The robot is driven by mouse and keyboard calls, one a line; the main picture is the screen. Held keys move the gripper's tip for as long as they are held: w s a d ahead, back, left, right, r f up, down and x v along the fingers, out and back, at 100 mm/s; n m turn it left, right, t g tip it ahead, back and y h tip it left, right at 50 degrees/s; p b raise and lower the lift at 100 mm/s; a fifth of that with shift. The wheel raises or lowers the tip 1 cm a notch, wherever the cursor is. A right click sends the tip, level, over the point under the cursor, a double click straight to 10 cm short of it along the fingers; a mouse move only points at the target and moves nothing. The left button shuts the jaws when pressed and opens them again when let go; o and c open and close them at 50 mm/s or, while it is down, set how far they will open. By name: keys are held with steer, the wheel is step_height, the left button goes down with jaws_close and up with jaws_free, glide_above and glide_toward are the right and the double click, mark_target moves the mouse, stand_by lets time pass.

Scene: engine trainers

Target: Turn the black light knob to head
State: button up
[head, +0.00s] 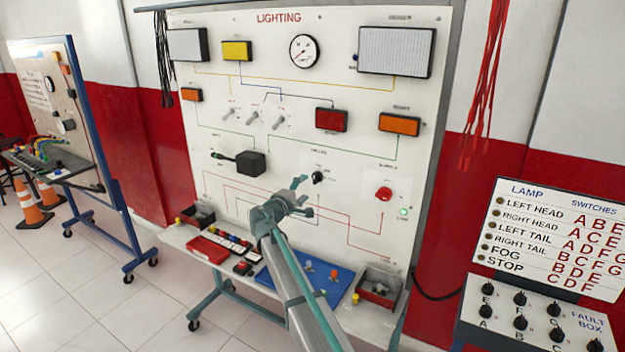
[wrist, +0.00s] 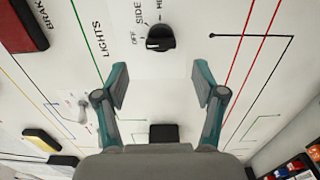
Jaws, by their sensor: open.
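The black light knob (head: 317,177) sits on the white LIGHTING panel, right of the panel's middle. It shows near the top centre of the wrist view (wrist: 160,38), with OFF, SIDE and partly cut-off HE lettering around it. Its grip bar lies roughly across the picture; which label it points at is hard to tell. My gripper (wrist: 161,82) is open and empty, its two teal fingers spread either side of and below the knob in the picture. In the head view my gripper (head: 299,194) is just left of and below the knob, apart from it.
A red knob (head: 383,193) and a lit green lamp (head: 403,212) lie right of the light knob. A black stalk switch box (head: 250,163) sticks out to the left. A shelf with a blue mat (head: 335,283) and bins is below. A fault box (head: 540,318) stands at right.

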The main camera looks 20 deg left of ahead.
mark_target(314, 180)
steer(key=w, duration=0.2)
steer(key=w+p, duration=0.1)
steer(key=w, duration=0.1)
steer(key=w+d+p, duration=0.1)
steer(key=w, duration=0.2)
steer(key=c, duration=1.1)
steer(key=shift+f, duration=0.15)
steer(key=shift+c, duration=0.2)
